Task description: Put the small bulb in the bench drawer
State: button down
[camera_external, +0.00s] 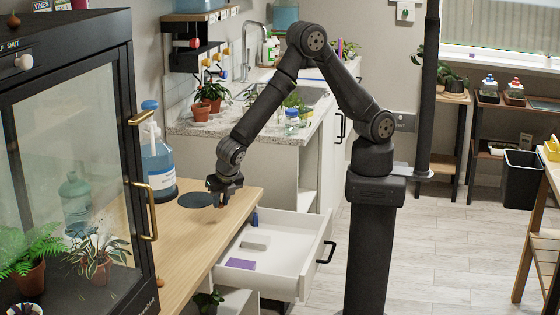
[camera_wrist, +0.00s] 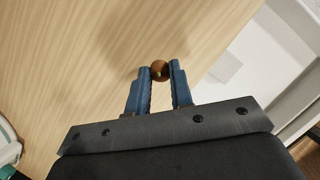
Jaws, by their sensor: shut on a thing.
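A small brown bulb (camera_wrist: 160,70) sits between the two blue fingertips of my gripper (camera_wrist: 160,76) in the wrist view. The fingers are shut on it. In the external view my gripper (camera_external: 219,200) is over the wooden bench (camera_external: 225,212), near its right edge; the bulb is too small to make out there. The white bench drawer (camera_external: 285,252) is pulled open to the right of and below my gripper. It holds a purple item, a pale block and a small blue item. Part of the drawer (camera_wrist: 275,55) shows at the right of the wrist view.
A dark round mat (camera_external: 195,200) lies on the bench left of my gripper. A large blue bottle (camera_external: 158,160) stands behind it. A glass-fronted cabinet (camera_external: 70,170) fills the left side. Another small brown round thing (camera_external: 160,283) lies on the near bench. The drawer's middle has bare floor.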

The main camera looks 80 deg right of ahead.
jog(key=s+f+m+g+h, duration=0.1)
jog(key=s+f+m+g, duration=0.1)
jog(key=s+m, duration=0.5)
jog(key=s+f+m+g+h, duration=0.1)
jog(key=s+f+m, duration=0.2)
jog(key=s, duration=0.8)
send_near(286, 269)
jog(key=shift+s+a+f, duration=0.55)
jog(key=shift+s+f, duration=0.05)
jog(key=shift+f, duration=0.05)
jog(key=shift+a+f, duration=0.1)
jog(key=shift+f, duration=1.95)
jog(key=shift+f, duration=0.1)
jog(key=c, duration=1.3)
grip_release()
jog(key=v, duration=1.2)
jog(key=shift+w+d+r, duration=0.1)
jog(key=shift+d+r, duration=0.15)
